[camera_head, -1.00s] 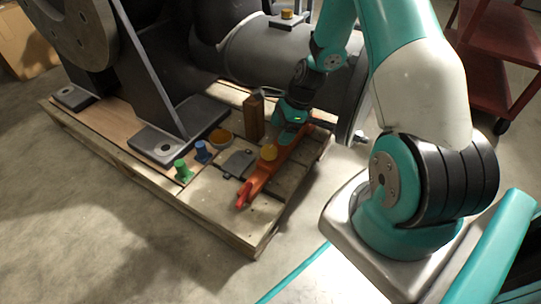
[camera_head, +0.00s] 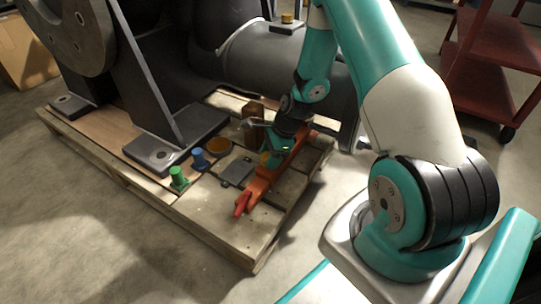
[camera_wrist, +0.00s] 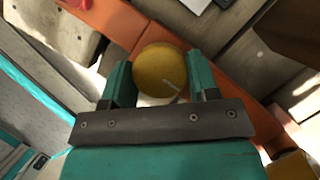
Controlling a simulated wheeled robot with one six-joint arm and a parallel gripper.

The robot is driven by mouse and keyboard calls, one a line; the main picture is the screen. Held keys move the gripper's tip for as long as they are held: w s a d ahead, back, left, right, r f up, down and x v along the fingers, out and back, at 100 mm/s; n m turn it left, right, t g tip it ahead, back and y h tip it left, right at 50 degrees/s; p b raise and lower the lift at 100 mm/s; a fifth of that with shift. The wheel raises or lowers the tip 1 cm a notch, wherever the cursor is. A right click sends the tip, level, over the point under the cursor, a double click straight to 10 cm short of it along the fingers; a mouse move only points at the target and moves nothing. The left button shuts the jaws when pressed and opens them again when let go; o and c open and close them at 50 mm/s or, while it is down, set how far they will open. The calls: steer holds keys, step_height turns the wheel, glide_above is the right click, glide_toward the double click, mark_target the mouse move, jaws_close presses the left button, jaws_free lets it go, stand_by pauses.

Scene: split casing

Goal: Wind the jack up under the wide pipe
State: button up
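The jack (camera_head: 262,184) is a long orange-red body lying on the pallet, with a red end toward the front. Its round yellow knob (camera_wrist: 158,68) shows in the wrist view and partly in the head view (camera_head: 265,158). My gripper (camera_wrist: 160,82) points down at the knob, one teal finger on each side of it. The fingers are apart; I cannot tell whether they touch the knob. The wide dark grey pipe (camera_head: 285,60) lies behind the jack. My gripper and wrist hide the jack's middle.
On the pallet (camera_head: 225,230) stand a wooden block (camera_head: 253,122), a dark flat plate (camera_head: 237,171), an orange-topped bowl (camera_head: 218,147), a blue peg (camera_head: 199,158) and a green peg (camera_head: 178,178). A grey steel stand (camera_head: 160,150) is at left. A red cart (camera_head: 485,90) is at right.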

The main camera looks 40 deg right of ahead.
steer(key=shift+c, duration=0.9)
